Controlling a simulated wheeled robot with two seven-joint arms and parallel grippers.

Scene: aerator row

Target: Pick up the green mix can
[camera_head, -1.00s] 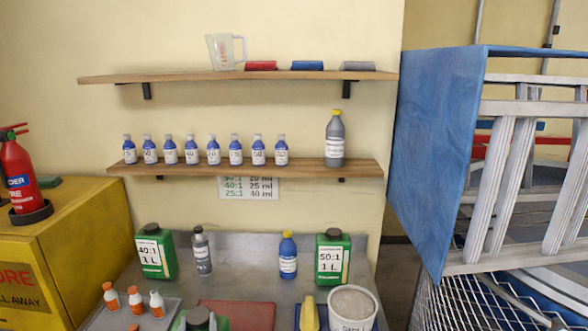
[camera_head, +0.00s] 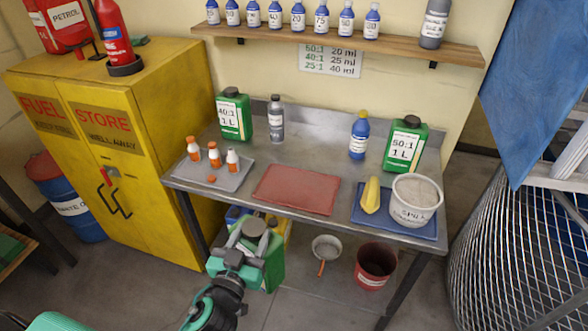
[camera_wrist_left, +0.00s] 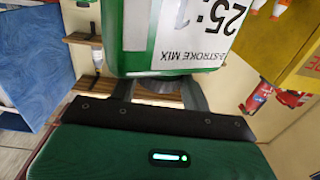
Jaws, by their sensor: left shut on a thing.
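The green mix can (camera_head: 272,268) is in front of the bench's near edge in the head view. My left gripper (camera_head: 250,232) is shut on its upper part, by the grey cap. In the left wrist view the can (camera_wrist_left: 135,35) appears upside down, with a white label reading 25:1 and "2-stroke mix", between the fingers of the gripper (camera_wrist_left: 160,92). Whether its base touches anything is unclear. Two other green cans stand upright on the bench: one marked 40:1 (camera_head: 235,117) and one marked 50:1 (camera_head: 404,149). My right gripper is not in view.
The steel bench (camera_head: 325,160) carries a red mat (camera_head: 297,190), a grey tray (camera_head: 235,180) with small bottles, a blue bottle (camera_head: 359,140) and a white tub (camera_head: 415,203). A red bucket (camera_head: 374,268) is below. A yellow fuel cabinet (camera_head: 130,130) stands left.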

